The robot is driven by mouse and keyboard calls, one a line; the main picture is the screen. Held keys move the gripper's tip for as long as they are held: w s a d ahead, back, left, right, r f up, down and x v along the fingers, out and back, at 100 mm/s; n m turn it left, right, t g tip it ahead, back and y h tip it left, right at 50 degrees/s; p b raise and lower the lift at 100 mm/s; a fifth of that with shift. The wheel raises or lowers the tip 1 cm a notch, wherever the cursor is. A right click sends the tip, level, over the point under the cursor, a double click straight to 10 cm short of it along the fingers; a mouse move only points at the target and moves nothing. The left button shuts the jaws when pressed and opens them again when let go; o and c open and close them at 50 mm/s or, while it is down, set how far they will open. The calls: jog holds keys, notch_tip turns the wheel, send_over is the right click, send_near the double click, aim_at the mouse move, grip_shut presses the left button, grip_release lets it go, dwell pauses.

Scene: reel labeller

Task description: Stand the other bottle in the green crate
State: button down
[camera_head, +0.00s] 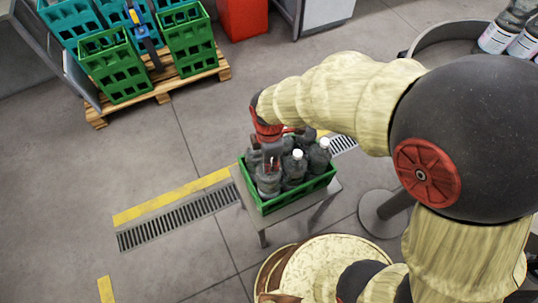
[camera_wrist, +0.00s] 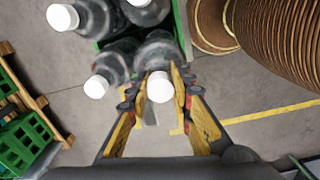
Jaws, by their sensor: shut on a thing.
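The green crate (camera_head: 296,199) sits on a small grey stand, with several dark clear bottles in it, some showing white caps. My gripper (camera_head: 271,158) is over the crate's left part, pointing down. In the wrist view my gripper (camera_wrist: 158,82) is shut on a bottle (camera_wrist: 158,52) at its neck, just below the white cap. The held bottle is upright among the others at the crate's edge; I cannot tell whether its base touches the crate floor. Other bottles (camera_wrist: 118,60) stand close beside it. Part of the crate's rim (camera_wrist: 181,25) shows there too.
A round table (camera_head: 440,45) at the top right carries labelled bottles (camera_head: 497,38). A wooden pallet (camera_head: 160,92) with green and teal crates (camera_head: 188,42) stands at the top left. Floor left of the stand is clear, with a drain grate (camera_head: 180,217) and yellow line.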

aim_at(269, 179)
jog(key=shift+w+f+b, duration=0.1)
jog(key=shift+f+b, duration=0.4)
jog(key=shift+f, duration=1.75)
jog(key=c, duration=1.6)
grip_release()
jog(key=shift+f, duration=0.1)
